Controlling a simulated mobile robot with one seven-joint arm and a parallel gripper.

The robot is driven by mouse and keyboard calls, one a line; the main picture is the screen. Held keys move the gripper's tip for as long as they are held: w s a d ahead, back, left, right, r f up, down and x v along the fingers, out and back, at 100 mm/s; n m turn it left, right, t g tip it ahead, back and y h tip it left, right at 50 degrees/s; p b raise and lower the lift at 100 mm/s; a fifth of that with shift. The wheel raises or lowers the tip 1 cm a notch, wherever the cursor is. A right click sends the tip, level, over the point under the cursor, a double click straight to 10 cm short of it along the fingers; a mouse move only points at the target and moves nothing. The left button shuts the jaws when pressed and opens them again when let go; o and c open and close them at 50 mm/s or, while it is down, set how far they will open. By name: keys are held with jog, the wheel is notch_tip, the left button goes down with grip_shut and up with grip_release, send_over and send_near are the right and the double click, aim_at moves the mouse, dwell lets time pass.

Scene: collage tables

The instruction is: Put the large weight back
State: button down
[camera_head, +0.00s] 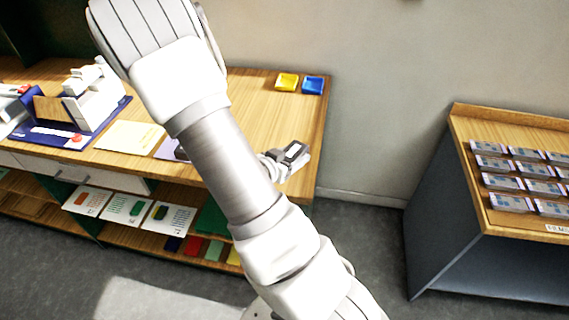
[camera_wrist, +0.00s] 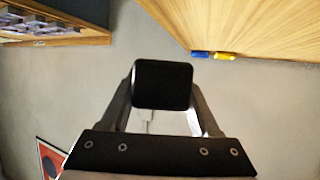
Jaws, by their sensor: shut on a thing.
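In the wrist view my gripper (camera_wrist: 163,105) is shut on a dark block with rounded corners, which I take to be the large weight (camera_wrist: 163,85). The block sits between both fingers, clear of any surface there. In the head view my arm crosses the middle of the picture and covers part of the wooden table (camera_head: 250,95). A small grey and dark shape (camera_head: 290,155) shows beside my arm at the table's right end. I cannot tell for sure whether it is my gripper. The weight's place on the table is not clear.
Yellow (camera_head: 287,81) and blue (camera_head: 312,85) trays lie at the table's back right corner. White apparatus (camera_head: 95,95) on a blue mat and a pale yellow sheet (camera_head: 130,135) are at left. A second counter (camera_head: 480,125) with several small packs stands right, across open floor.

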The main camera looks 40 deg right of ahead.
jog(key=w+d+f, duration=0.1)
jog(key=w, duration=0.1)
jog(key=w+f+b, duration=0.1)
jog(key=w+f, duration=0.1)
jog(key=w+d+f+b, duration=0.1)
jog(key=w, duration=0.2)
jog(key=shift+d+f, duration=0.2)
jog(key=shift+d, duration=0.15)
jog(key=shift+f+b, duration=1.8)
jog(key=shift+f, duration=0.2)
jog(key=shift+f, duration=0.15)
jog(key=shift+c, duration=0.6)
grip_release()
